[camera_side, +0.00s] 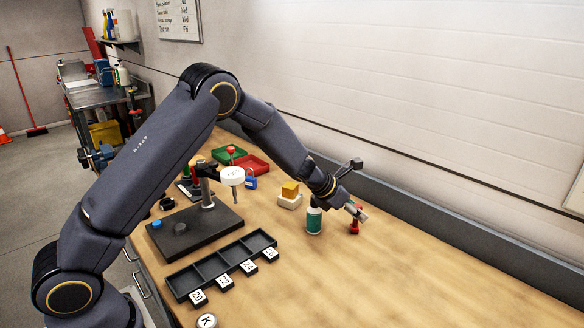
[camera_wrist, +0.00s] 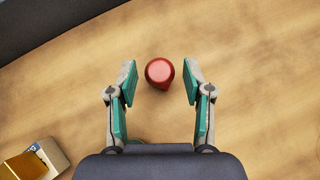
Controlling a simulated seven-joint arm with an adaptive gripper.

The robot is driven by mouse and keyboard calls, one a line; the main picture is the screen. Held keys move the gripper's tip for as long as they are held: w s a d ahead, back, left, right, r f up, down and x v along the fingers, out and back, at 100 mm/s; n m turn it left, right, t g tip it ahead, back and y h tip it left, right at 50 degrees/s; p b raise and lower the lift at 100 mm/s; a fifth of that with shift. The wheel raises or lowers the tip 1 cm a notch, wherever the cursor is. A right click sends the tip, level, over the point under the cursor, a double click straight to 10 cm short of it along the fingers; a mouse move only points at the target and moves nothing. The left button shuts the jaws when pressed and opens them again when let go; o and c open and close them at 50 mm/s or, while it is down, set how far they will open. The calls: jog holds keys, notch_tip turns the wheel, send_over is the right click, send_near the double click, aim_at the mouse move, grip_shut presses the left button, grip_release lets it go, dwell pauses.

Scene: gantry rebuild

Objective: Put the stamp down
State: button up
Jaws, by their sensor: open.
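The stamp appears to be the small red upright piece (camera_side: 355,222) standing on the bench at the right. From above, in the wrist view, its round red top (camera_wrist: 159,72) shows between the two finger pads. My gripper (camera_side: 357,211) is just above and around it in the side view. In the wrist view my gripper (camera_wrist: 160,84) is open, with a clear gap between each pad and the red piece. The underside of the stamp is hidden.
A black compartment tray (camera_side: 222,264) with number tags lies front left. The bench at right is clear.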

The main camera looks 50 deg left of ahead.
jog(key=s+d+r+m+g+h, duration=0.1)
jog(key=s+d+r+m+h, duration=0.1)
jog(key=s+r+m, duration=1.5)
jog(key=s+a+r+m+g+y, duration=0.1)
jog(key=s+a+m+y, duration=0.1)
jog(key=s+m, duration=0.5)
jog(key=s+a+r+m+y, duration=0.1)
jog(key=s+a+m+y, duration=0.2)
jog(key=s+m, duration=0.4)
jog(key=s+a, duration=0.1)
jog(key=s, duration=0.7)
jog(key=shift+s+a+m+g, duration=0.3)
jog(key=shift+s+a+g, duration=0.05)
jog(key=shift+s+g, duration=0.05)
